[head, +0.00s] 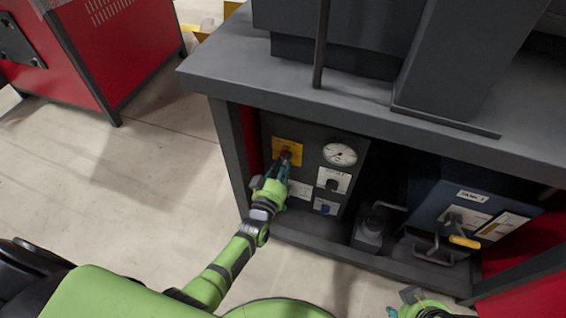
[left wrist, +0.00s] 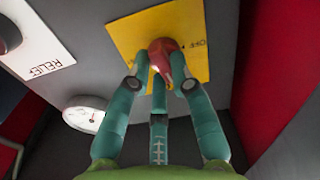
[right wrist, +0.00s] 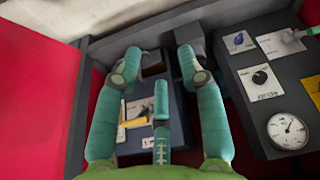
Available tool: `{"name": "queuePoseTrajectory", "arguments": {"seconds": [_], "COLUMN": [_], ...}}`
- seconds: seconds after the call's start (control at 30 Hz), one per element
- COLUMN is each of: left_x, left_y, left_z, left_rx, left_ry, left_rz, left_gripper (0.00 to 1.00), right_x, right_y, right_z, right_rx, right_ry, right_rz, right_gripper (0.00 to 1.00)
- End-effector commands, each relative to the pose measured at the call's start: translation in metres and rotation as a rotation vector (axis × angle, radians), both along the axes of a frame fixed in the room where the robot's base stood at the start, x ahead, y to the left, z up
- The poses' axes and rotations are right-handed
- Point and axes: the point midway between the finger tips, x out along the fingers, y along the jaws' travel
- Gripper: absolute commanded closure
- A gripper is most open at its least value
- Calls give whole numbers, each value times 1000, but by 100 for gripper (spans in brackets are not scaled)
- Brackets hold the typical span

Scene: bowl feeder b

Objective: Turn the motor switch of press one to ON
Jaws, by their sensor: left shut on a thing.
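A red rotary switch knob (head: 286,153) sits on a yellow plate (head: 280,147) at the upper left of the dark control panel. My left gripper (head: 284,165) is at the knob, its arm reaching up from below. In the left wrist view the fingers (left wrist: 162,82) close around the red knob (left wrist: 162,50). The word OFF shows on the right part of the yellow plate (left wrist: 130,30); the fingers hide part of the knob, and I cannot tell its exact setting. My right gripper (right wrist: 160,75) is open and empty, apart from the things beyond it.
The panel also carries a gauge (head: 340,154), a black knob labelled RELIEF (left wrist: 8,35) and a blue knob (head: 325,208). A blue tank box (head: 425,205) with a yellow-handled lever (head: 464,241) stands right. The overhanging top (head: 300,95) is above; open floor lies left.

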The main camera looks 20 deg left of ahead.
Motion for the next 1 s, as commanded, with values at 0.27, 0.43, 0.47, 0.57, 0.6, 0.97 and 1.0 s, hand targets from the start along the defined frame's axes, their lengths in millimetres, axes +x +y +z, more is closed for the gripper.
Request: {"name": "queuePoseTrajectory", "arguments": {"seconds": [0.27, 0.43, 0.47, 0.57, 0.6, 0.97, 1.0], "left_x": [0, 0, 0, 0, 0, 0, 0], "left_y": [-1, -1, -1, -1, -1, -1, -1], "left_z": [0, 0, 0, 0, 0, 0, 0], "left_rx": [134, 173, 177, 184, 186, 186, 185], "left_ry": [-6, -7, -8, -7, -8, -8, -8], "left_rz": [0, -1, -1, -1, -1, -1, -1], "left_gripper": [100, 100, 100, 100, 100, 62, 54], "right_x": [3, 4, 4, 4, 5, 4, 4], "right_y": [1, 1, 1, 1, 1, 1, 1], "right_z": [-7, -9, -9, -9, -9, -10, -10], "right_rx": [0, 1, 1, 1, 1, 1, 1], "right_ry": [3, 0, 0, -1, -2, -1, -1], "right_rz": [1, 1, 1, 1, 1, 1, 1], "right_gripper": [60, 60, 60, 60, 60, 60, 60]}}
